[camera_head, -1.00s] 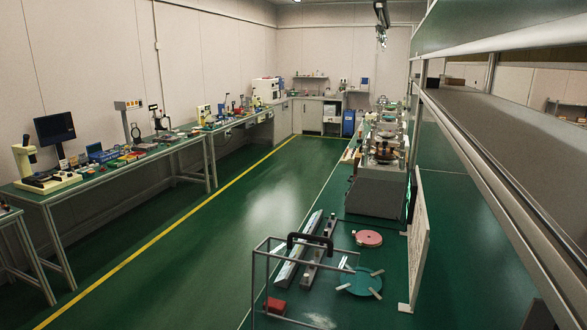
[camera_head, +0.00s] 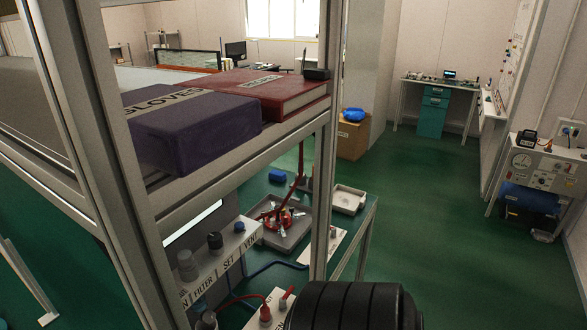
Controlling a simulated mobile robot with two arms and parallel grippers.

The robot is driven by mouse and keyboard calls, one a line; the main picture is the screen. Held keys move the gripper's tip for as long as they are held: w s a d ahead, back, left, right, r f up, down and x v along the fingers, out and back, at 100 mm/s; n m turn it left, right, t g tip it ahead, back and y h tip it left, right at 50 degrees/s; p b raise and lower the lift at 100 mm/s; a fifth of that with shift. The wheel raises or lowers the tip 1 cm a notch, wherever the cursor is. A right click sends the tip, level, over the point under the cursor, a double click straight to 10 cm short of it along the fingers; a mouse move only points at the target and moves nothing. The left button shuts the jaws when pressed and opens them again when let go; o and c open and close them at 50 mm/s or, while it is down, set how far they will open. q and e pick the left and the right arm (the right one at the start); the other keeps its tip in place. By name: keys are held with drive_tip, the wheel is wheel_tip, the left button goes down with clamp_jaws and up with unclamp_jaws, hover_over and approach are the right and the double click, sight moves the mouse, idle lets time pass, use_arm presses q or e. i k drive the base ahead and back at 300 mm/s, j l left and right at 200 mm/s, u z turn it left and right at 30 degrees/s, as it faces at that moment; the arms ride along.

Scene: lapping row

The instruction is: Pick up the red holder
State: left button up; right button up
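A red holder (camera_head: 284,219) with several small light pieces in it appears to stand in a grey tray (camera_head: 290,240) on the green bench below the shelf. A thin red upright shows behind it. The shelf post partly hides the tray's right side. Neither of my grippers is in view, so I cannot see whether they hold anything.
A shelf in front carries a purple gloves box (camera_head: 190,128) and a red binder (camera_head: 270,90). Its post (camera_head: 325,150) stands before the bench. A labelled valve panel (camera_head: 225,262) and black ribbed round object (camera_head: 355,306) are near. Green floor (camera_head: 430,220) is open to the right.

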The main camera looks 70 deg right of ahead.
sight(280, 226)
drive_tip(key=z, duration=2.2)
drive_tip(key=i+l+u, duration=0.25)
drive_tip(key=i+l, duration=0.25)
drive_tip(key=l, duration=0.15)
drive_tip(key=i+l+u, duration=0.3)
drive_tip(key=l, duration=0.4)
drive_tip(key=i+l+u, duration=0.15)
drive_tip(key=i+l, duration=0.15)
drive_tip(key=k+l, duration=0.05)
drive_tip(key=l, duration=0.05)
